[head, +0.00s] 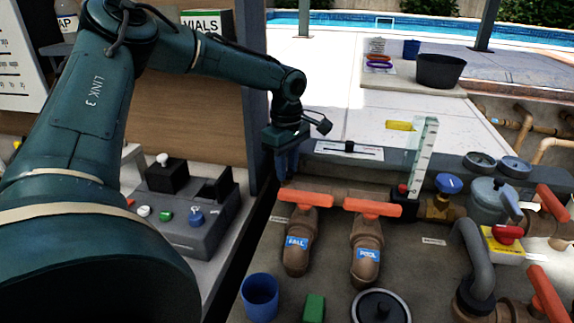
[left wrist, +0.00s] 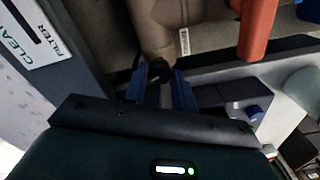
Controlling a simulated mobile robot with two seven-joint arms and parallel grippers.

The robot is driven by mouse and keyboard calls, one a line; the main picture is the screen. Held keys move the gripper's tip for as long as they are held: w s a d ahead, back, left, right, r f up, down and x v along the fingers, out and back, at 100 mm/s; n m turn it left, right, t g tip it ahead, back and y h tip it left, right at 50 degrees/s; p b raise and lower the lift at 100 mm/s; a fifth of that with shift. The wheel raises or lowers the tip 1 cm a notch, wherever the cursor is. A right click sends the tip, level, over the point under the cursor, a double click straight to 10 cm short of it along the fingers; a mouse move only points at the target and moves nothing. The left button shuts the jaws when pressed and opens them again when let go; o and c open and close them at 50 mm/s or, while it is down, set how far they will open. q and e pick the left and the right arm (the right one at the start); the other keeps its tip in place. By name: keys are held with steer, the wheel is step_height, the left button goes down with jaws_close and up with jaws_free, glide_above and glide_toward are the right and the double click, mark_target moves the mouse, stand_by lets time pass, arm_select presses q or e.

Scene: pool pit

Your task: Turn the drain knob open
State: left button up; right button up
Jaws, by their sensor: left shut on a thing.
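My left gripper (head: 287,165) reaches down at the left end of the brown pipe, beside the grey ledge. Its blue fingers also show in the left wrist view (left wrist: 160,92), closed on a small dark knob (left wrist: 158,71) at the end of the brown pipe. This appears to be the drain knob; no label on it is readable. In the head view the knob is hidden behind the gripper. How far the knob is turned cannot be told. My right gripper is not in view.
Orange-handled valves marked FALL (head: 296,243) and POOL (head: 368,254) stand just right of the gripper. A blue cup (head: 260,297) and green block (head: 314,307) lie in front. A grey control box (head: 190,228) stands left.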

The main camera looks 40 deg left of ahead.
arm_select(q)
steer(key=o, duration=1)
step_height(320, 180, up, 13)
steer(key=shift+r, duration=0.15)
stand_by(0.5)
